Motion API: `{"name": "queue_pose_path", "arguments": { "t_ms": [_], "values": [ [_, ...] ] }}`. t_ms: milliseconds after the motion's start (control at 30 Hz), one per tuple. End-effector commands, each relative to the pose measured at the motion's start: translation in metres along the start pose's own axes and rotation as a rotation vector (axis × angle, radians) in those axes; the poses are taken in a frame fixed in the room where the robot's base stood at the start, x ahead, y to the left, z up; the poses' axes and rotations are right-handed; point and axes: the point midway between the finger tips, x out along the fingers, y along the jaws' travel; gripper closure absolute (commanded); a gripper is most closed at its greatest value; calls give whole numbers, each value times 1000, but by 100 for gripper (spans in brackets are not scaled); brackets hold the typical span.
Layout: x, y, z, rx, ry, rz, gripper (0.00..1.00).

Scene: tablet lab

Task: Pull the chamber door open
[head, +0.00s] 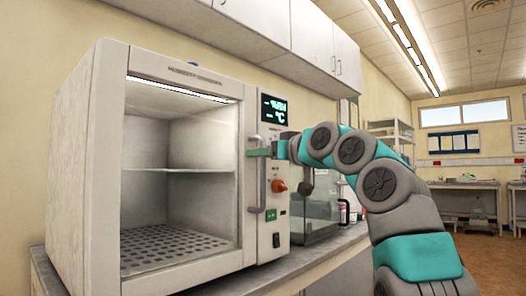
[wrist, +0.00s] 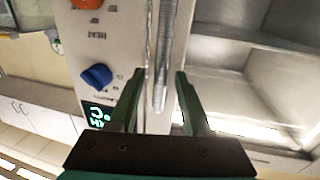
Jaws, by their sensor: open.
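The chamber (head: 85,165) is a white cabinet at the left of the head view. Its door has a large clear pane, and the door looks shut against the front. The door handle (head: 257,190) is an upright grey bar at the door's right edge. My gripper (head: 252,152) is at the upper part of this handle, coming from the right. In the wrist view the handle (wrist: 167,40) runs between the two open fingertips of my gripper (wrist: 160,74). I cannot tell whether either finger touches it.
A control panel beside the handle has a lit display (head: 273,108), an orange knob (head: 278,186) and a blue knob (wrist: 97,76) close to my finger. A glass-sided box (head: 318,205) stands to the right on the counter. Wall cabinets (head: 255,25) hang above.

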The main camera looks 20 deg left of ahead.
Motion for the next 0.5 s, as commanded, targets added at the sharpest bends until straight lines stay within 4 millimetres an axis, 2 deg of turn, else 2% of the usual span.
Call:
{"name": "queue_pose_path", "arguments": {
  "t_ms": [67, 500],
  "values": [
    [0, 0, 0, 0, 0, 0, 52],
    [0, 0, 0, 0, 0, 0, 100]
  ]
}}
